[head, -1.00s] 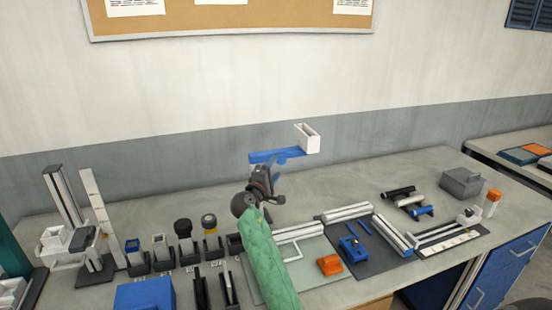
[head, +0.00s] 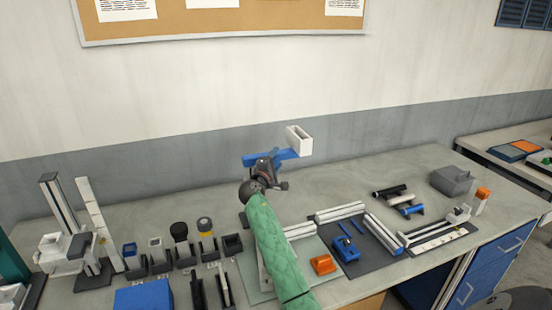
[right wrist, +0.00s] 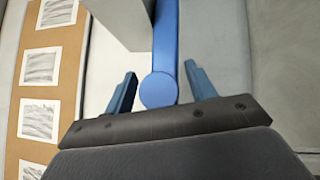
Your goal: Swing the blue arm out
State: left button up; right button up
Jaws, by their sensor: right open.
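The blue arm (head: 285,155) stands out above the bench in the head view, with a white open-topped box (head: 300,143) at its right end. My right gripper (head: 264,160) is at the arm's left part and hides some of it. In the right wrist view the blue arm (right wrist: 166,40) runs up between the two spread fingers of my right gripper (right wrist: 160,75). Its round blue end (right wrist: 158,90) lies between the fingers, with gaps on both sides. The gripper is open. My left gripper is not in view.
Small black holders (head: 185,252) stand in a row left of my green-sleeved right arm. A dark mat (head: 375,268) with white rails and blue parts lies to the right. A grey block (head: 452,180) sits at the back right. The bench behind the gripper is mostly clear.

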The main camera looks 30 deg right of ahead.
jog(key=shift+w+d, duration=0.1)
jog(key=shift+c, duration=0.5)
grip_shut()
